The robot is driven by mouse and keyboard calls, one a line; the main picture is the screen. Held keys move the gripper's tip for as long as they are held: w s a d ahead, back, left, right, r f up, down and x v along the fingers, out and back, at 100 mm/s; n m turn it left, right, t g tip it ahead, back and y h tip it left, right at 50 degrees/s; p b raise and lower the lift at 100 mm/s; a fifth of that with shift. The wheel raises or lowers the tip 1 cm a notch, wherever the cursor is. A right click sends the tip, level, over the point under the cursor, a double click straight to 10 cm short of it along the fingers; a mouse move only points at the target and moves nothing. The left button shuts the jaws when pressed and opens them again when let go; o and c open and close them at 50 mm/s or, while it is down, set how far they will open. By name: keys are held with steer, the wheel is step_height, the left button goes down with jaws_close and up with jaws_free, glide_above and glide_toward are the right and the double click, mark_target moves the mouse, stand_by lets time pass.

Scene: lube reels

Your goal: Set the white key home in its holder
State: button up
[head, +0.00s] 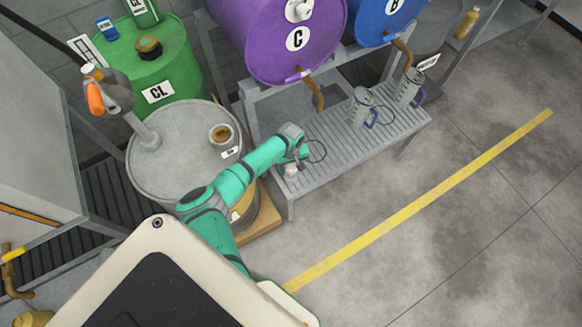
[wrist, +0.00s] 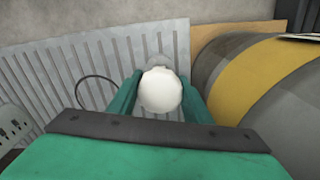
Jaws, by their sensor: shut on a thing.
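The white key (wrist: 160,90) shows in the wrist view as a rounded white end between the two green fingers of my gripper (wrist: 160,84). My gripper is shut on it. In the head view my gripper (head: 297,160) is low over the near left end of the slatted grey bench, and the white key (head: 291,170) shows as a small pale shape there. A grey rounded piece (wrist: 160,61) shows just behind the key in the wrist view. I cannot tell whether it is the holder, or whether the key touches it.
The slatted bench (head: 345,140) carries two clear measuring jugs (head: 362,106) further right. A purple drum (head: 290,45) marked C and a blue drum (head: 385,15) sit above it. A grey-topped drum (head: 175,165) stands close left. A thin dark loop (wrist: 95,92) lies beside my gripper.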

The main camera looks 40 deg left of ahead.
steer(key=shift+f, duration=0.25)
steer(key=o, duration=1.2)
step_height(320, 180, up, 11)
steer(key=shift+f, duration=0.1)
